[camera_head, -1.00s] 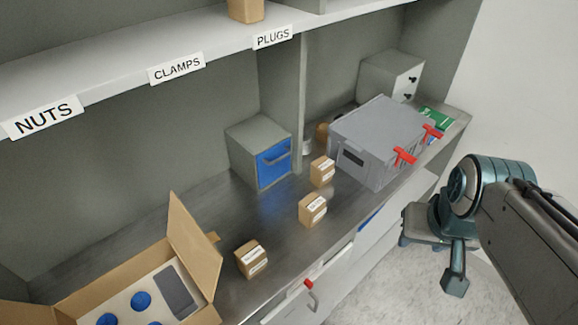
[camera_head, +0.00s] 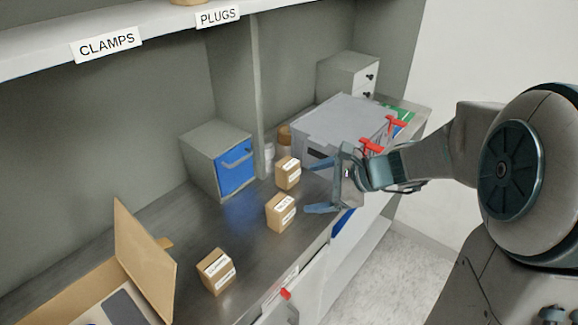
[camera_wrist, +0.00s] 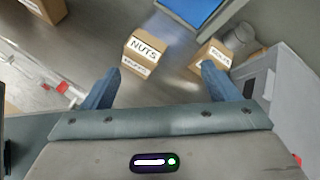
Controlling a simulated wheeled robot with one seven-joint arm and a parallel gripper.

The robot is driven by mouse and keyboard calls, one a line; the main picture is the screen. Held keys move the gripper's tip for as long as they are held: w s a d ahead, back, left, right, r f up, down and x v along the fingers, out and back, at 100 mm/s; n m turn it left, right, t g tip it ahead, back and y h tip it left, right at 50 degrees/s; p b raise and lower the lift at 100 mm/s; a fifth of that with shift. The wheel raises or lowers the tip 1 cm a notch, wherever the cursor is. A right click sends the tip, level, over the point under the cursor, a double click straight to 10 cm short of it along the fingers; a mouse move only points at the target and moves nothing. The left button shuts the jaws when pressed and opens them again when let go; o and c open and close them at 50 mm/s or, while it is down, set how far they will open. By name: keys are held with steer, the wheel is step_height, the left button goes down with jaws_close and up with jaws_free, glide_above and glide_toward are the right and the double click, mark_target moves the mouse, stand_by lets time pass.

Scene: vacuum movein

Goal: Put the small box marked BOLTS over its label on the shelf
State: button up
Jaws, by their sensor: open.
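Three small cardboard boxes stand on the metal worktop: a near one (camera_head: 216,272), a middle one (camera_head: 280,213) and a far one (camera_head: 288,173). In the wrist view the box between my fingertips reads NUTS (camera_wrist: 145,54). The box to its right (camera_wrist: 211,54) has a label too small to read surely. No readable BOLTS marking shows. My gripper (camera_head: 318,187) is open and empty, just right of the middle and far boxes; it also shows in the wrist view (camera_wrist: 160,72). The shelf (camera_head: 150,19) shows the labels CLAMPS (camera_head: 107,44) and PLUGS (camera_head: 218,17); no BOLTS label is visible.
A grey case with red latches (camera_head: 345,128) stands right behind my gripper. A grey cabinet with a blue drawer (camera_head: 217,158) is at the back. An open carton (camera_head: 146,262) stands front left. A divider (camera_head: 234,90) rises beside the blue-drawer cabinet.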

mark_target(294, 169)
steer(key=w+d+f+m+t+y+b, duration=0.1)
steer(key=w+f+m+t, duration=0.1)
steer(key=w+m, duration=0.25)
steer(key=w+d+f+m+t+b, duration=0.2)
steer(key=w+f+m, duration=0.1)
steer(key=w+m, duration=0.15)
steer(key=shift+n, duration=0.3)
steer(key=x, duration=0.9)
steer(key=shift+w+r, duration=0.25)
steer(key=shift+r, duration=0.15)
steer(key=p+x, duration=0.1)
steer(key=x, duration=0.4)
steer(key=shift+s+a, duration=0.15)
steer(key=shift+s, duration=0.05)
steer(key=c, duration=1.3)
